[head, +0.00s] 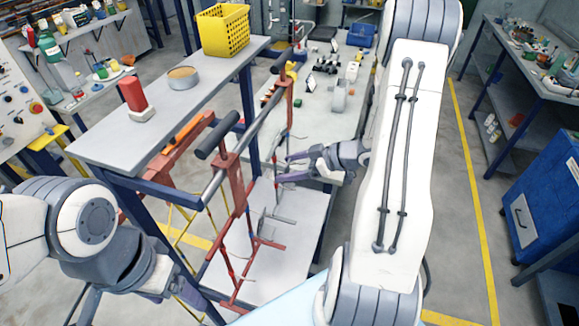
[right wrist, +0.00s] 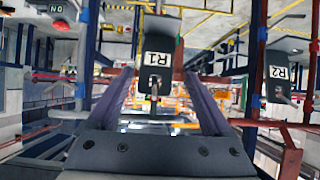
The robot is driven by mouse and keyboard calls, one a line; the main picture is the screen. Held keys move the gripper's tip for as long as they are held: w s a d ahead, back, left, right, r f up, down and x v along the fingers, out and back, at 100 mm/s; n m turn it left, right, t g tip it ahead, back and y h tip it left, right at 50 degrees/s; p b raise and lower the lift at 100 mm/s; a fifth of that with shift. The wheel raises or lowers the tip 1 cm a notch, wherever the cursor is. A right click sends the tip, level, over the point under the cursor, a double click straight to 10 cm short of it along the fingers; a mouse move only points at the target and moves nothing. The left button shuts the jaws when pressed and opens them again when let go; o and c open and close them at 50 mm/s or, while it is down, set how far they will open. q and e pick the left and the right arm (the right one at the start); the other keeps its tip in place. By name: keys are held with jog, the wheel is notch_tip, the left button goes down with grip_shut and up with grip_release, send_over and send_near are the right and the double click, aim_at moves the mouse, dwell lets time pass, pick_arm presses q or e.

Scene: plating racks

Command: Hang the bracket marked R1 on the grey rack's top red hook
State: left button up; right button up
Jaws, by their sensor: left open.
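The bracket marked R1 (right wrist: 158,50) is dark with a white label, upside down in the right wrist view. It is between and just beyond the tips of my right gripper (right wrist: 160,78), with gaps at both sides. In the head view my right gripper (head: 288,167) points left with its fingers apart, beside a rack with red posts (head: 238,185) and red hooks (head: 270,243). I cannot tell which rack is the grey one or pick out its top hook. My left gripper (head: 165,284) is open at lower left, partly hidden by its own arm.
A bracket marked R2 (right wrist: 280,75) hangs to the right in the right wrist view.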

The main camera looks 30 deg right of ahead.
jog(key=b+v, duration=0.2)
jog(key=v, duration=0.8)
jog(key=shift+d+r, duration=0.15)
